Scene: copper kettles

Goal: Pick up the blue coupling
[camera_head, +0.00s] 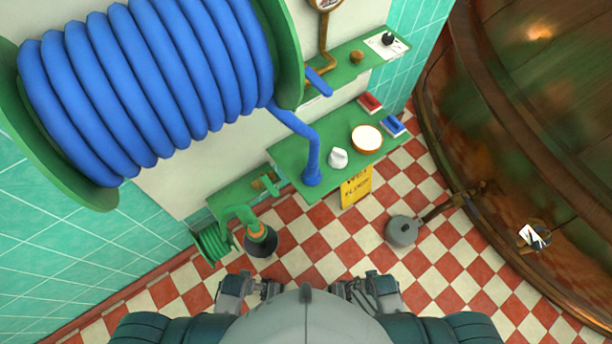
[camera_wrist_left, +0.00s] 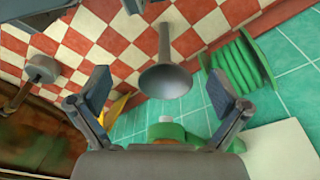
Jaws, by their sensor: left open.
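I cannot make out the coupling in the left wrist view. My left gripper (camera_head: 262,288) is low in the head view, below the shelf and apart from the coupling. In the left wrist view its two fingers (camera_wrist_left: 158,90) are spread with nothing held between them. My right gripper (camera_head: 350,288) is also low in the head view, and its fingers are not clear.
A white knob (camera_head: 338,158), a round white-topped pot (camera_head: 366,138) and red and blue brushes stand on the shelf. A yellow sign (camera_head: 356,187) is under the shelf.

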